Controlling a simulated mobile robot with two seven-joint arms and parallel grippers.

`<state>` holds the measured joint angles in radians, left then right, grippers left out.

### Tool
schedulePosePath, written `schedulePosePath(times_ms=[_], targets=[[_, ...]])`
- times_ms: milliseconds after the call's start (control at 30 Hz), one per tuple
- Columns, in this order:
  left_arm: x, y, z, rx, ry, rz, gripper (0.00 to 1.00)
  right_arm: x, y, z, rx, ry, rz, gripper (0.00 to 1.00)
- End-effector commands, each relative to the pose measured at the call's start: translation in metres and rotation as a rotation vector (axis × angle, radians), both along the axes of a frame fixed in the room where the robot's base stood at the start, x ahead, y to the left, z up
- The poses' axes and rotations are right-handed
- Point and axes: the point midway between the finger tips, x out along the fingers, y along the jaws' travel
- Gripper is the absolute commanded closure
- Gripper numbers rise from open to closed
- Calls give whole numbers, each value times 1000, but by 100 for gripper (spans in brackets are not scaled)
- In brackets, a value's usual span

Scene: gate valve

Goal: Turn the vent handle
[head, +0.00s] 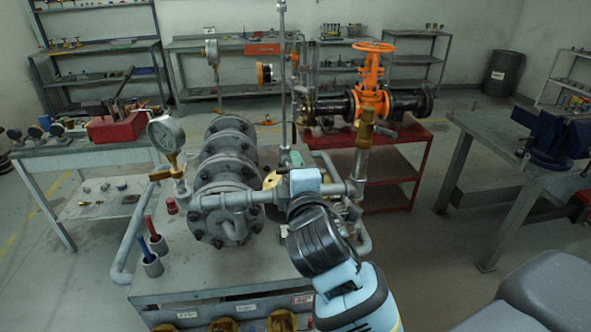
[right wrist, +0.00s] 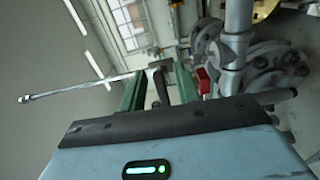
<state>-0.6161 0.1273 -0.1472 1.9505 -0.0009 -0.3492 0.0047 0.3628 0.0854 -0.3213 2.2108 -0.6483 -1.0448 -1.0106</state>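My right gripper (head: 290,160) is beside the thin upright vent pipe (head: 283,85), behind the flanged pipework on the bench, partly hidden by my wrist. In the right wrist view, the right gripper (right wrist: 158,88) has its two green fingers apart. A dark lever, which looks like the vent handle (right wrist: 159,84), lies between them, pointing towards the camera. Small gaps seem to show beside it; firm contact cannot be made out. The thin rod (right wrist: 75,87) runs off to the left there. The handle is not clear in the head view. My left gripper is not in view.
A pressure gauge (head: 167,135) and large grey flanges (head: 228,170) stand left of my right gripper. An orange gate valve (head: 371,85) sits on a red cart to the right. In the wrist view, a red part (right wrist: 203,80) and a grey pipe (right wrist: 236,45) are close to the fingers.

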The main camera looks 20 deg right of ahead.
Motion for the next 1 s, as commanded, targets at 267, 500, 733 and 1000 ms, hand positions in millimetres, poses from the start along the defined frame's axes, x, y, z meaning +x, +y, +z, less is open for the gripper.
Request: schedulePosePath(times_ms=[267, 500, 733, 1000], targets=[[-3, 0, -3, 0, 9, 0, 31, -38, 11, -2, 3, 2, 3, 68], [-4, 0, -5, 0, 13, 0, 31, -67, 18, -1, 2, 3, 1, 68], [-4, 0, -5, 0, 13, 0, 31, -73, 20, -1, 1, 2, 1, 68], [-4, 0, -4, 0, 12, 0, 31, -73, 20, -1, 1, 2, 1, 68]])
